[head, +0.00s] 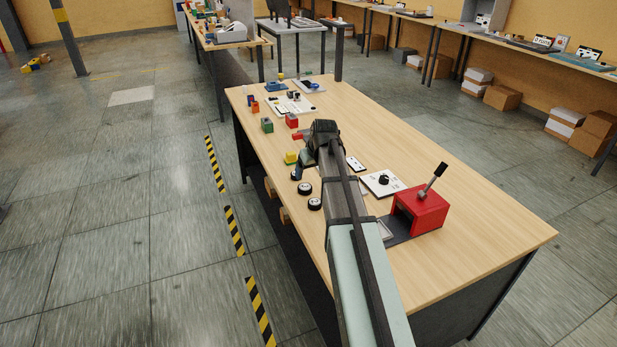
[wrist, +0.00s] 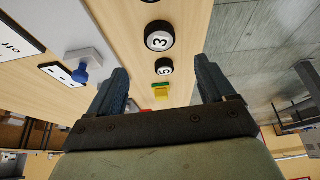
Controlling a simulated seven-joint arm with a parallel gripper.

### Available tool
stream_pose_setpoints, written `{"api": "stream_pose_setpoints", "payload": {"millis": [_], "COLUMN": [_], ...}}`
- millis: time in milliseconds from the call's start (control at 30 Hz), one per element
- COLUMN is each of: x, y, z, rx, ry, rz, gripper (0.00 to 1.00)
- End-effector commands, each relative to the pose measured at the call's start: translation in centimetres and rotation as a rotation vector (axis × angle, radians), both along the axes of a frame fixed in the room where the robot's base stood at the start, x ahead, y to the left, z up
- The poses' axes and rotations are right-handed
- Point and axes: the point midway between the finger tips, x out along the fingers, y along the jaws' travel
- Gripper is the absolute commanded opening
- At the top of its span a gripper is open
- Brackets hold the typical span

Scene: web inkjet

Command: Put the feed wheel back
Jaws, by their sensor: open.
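Two black wheels with white, numbered faces lie on the wooden table. In the wrist view one reads 3 (wrist: 159,36) and the other 5 (wrist: 164,67); in the head view they lie left of my arm, a farther one (head: 305,188) and a nearer one (head: 315,203). I cannot tell which is the feed wheel, nor see clearly where it seats. In the head view my arm hides much of the gripper.
A red box with a lever (head: 420,208) and a white plate with a black knob (head: 382,182) stand right of my arm. A yellow block (head: 291,158), green block (head: 267,125) and red block (head: 291,120) lie to the left. The table's right side (head: 470,215) is clear.

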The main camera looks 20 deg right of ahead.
Motion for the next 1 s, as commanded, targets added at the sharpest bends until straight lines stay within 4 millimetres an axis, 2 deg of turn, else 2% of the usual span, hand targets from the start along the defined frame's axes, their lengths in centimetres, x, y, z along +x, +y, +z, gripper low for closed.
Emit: {"api": "stream_pose_setpoints", "payload": {"millis": [233,800,900,1000], "x": [-0.8,-0.8,-0.2,1.3], "y": [0.0,0.0,0.9,3.2], "z": [1.7,1.8,1.4,0.1], "rx": [0.0,0.001,0.0,0.001], "ry": [0.0,0.0,-0.01,-0.042], "rz": [0.0,0.001,0.008,0.027], "gripper": [0.83,0.83,0.83,0.83]}}
